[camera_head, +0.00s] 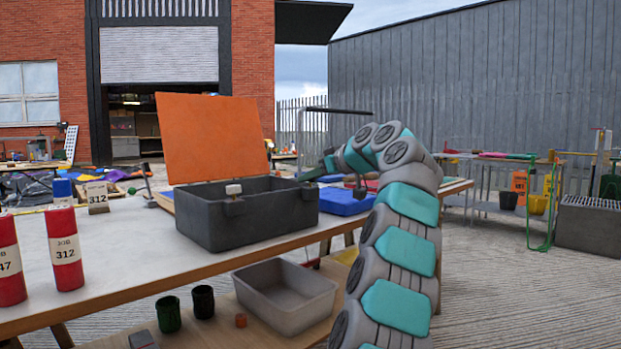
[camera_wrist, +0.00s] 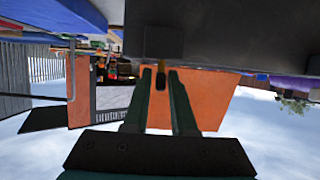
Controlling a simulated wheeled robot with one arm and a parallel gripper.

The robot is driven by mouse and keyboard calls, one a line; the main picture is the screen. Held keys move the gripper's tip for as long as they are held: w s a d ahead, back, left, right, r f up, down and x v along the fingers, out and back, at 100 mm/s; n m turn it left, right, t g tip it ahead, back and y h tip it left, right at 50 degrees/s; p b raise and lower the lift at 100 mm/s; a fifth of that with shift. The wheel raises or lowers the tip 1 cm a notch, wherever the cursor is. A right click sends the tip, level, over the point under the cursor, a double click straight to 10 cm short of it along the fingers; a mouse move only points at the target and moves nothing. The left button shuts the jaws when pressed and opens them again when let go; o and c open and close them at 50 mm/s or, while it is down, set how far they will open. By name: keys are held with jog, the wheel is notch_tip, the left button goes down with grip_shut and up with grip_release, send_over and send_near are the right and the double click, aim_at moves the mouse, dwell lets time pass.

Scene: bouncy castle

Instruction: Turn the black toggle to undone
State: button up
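A dark grey box (camera_head: 250,215) with a raised orange lid (camera_head: 212,138) stands on the table. In the upside-down wrist view, a small black toggle (camera_wrist: 160,80) with a brownish stem hangs below the box's dark underside-looking wall (camera_wrist: 210,35). My gripper (camera_wrist: 160,73) is open, its two fingers on either side of the black toggle in that view. I cannot tell whether they touch it. In the head view my gripper (camera_head: 318,170) is at the box's right end, and the black toggle is not discernible there.
Blue things (camera_head: 345,201) lie behind and right of the box. Red cylinders (camera_head: 65,248) stand on the table at left, near a 312 card (camera_head: 97,197). A grey tub (camera_head: 287,294) and dark cups (camera_head: 203,301) sit on the lower shelf.

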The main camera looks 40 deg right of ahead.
grip_shut()
